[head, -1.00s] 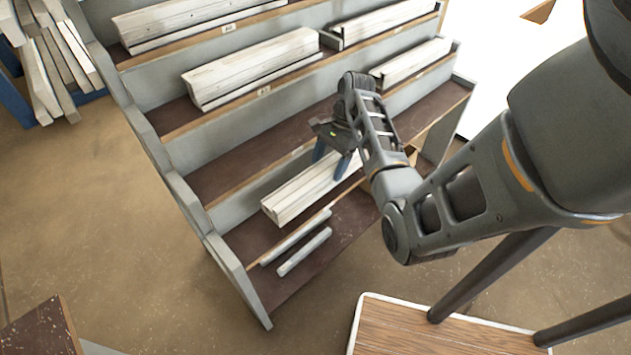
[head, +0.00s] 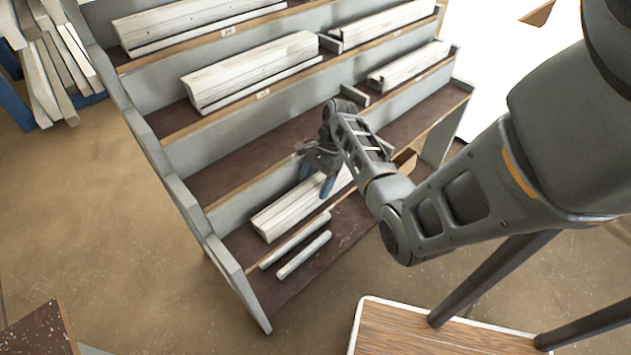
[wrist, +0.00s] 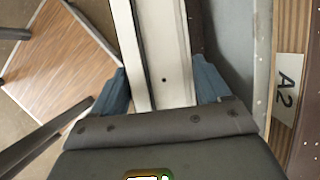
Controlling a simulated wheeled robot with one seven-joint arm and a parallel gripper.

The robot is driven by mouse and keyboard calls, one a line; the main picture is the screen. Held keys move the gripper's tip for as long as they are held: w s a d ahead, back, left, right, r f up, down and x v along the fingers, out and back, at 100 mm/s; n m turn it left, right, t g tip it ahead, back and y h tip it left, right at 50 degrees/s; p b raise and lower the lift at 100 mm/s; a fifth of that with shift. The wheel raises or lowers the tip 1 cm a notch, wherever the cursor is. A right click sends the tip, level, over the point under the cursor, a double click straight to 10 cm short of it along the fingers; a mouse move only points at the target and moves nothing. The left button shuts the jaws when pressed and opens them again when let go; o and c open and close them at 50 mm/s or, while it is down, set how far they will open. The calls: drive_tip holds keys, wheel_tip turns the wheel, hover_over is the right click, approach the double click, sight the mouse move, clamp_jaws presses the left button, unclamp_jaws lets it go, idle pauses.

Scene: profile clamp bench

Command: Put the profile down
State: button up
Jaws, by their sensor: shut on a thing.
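The profile is a long white length with grooves and a small dark hole. In the head view the profile (head: 285,215) lies lengthwise over the lowest part of the rack, its far end hidden behind my gripper. My gripper (head: 318,186) is shut on it, with blue fingers on both sides. In the wrist view the profile (wrist: 163,55) runs between the two fingers (wrist: 165,90). I cannot tell whether its underside touches the shelf.
The grey stepped rack (head: 240,278) has brown shelves with other white profiles (head: 250,70) above. Two pale narrow bars (head: 304,255) lie in front of the held profile. A label A2 (wrist: 287,92) shows beside it.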

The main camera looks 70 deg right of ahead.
drive_tip(key=o, duration=1.4)
